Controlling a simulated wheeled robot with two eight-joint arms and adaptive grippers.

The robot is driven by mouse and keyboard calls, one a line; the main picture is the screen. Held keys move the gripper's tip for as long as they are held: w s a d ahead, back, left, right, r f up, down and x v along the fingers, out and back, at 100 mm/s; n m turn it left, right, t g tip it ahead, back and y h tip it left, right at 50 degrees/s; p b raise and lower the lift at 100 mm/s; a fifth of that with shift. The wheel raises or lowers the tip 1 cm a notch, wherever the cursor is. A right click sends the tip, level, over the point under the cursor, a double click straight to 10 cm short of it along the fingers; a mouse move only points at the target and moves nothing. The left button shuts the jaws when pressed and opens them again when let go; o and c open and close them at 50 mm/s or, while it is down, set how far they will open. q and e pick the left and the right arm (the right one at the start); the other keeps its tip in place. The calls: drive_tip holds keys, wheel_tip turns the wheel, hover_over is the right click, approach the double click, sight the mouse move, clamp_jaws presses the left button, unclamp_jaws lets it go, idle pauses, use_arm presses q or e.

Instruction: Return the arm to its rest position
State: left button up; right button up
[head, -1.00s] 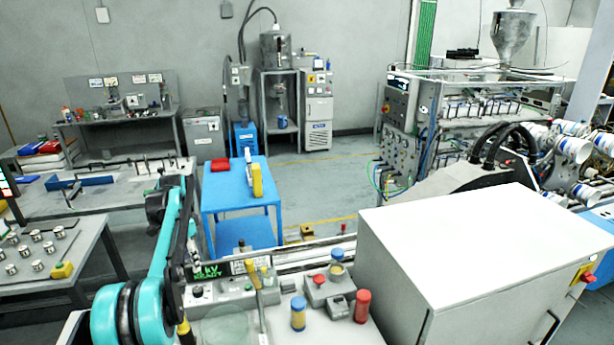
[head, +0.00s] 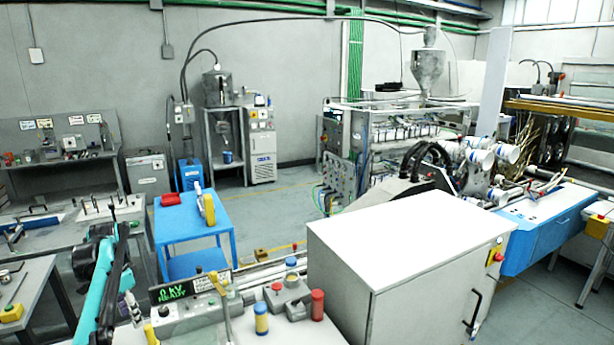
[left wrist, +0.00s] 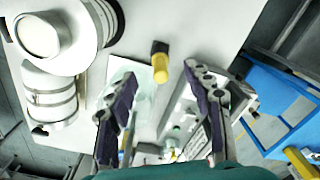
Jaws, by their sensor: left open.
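My left arm (head: 95,290) rises at the lower left of the head view, teal and black, beside the near bench. Its fingers cannot be made out clearly there. In the left wrist view my left gripper (left wrist: 160,80) shows two dark purple fingers spread apart with nothing held between them. Below them is a pale bench top (left wrist: 195,30) with a yellow-and-black handled item (left wrist: 160,62) seen between the fingertips. The gripper appears apart from it. My right gripper is not in view.
A control box with a green "0 kV READY" display (head: 180,290) stands close right of my left arm. Beyond it are a yellow-blue container (head: 261,318), a red one (head: 317,305) and a large white cabinet (head: 400,240). A blue cart (head: 190,225) stands behind.

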use_arm(q)
drive_tip(key=s+d+r+n+t+b, duration=0.1)
drive_tip(key=s+d, duration=0.2)
drive_tip(key=d, duration=0.4)
drive_tip(key=s+d+r+n+t+y+b, duration=0.1)
drive_tip(key=s+d+b, duration=0.1)
drive_tip(key=s+d, duration=0.35)
drive_tip(key=s+d+n+t+b, duration=0.1)
drive_tip(key=s+d, duration=0.1)
drive_tip(key=d, duration=0.7)
drive_tip(key=s+d+f+n+t+h+b, duration=0.1)
drive_tip(key=s+d+f+n+t+b, duration=0.2)
drive_tip(key=s+d+f, duration=0.8)
drive_tip(key=s+t, duration=0.1)
drive_tip(key=s, duration=0.2)
drive_tip(key=shift+s+d+f, duration=0.15)
drive_tip(key=shift+s+f, duration=0.05)
drive_tip(key=shift+s, duration=0.1)
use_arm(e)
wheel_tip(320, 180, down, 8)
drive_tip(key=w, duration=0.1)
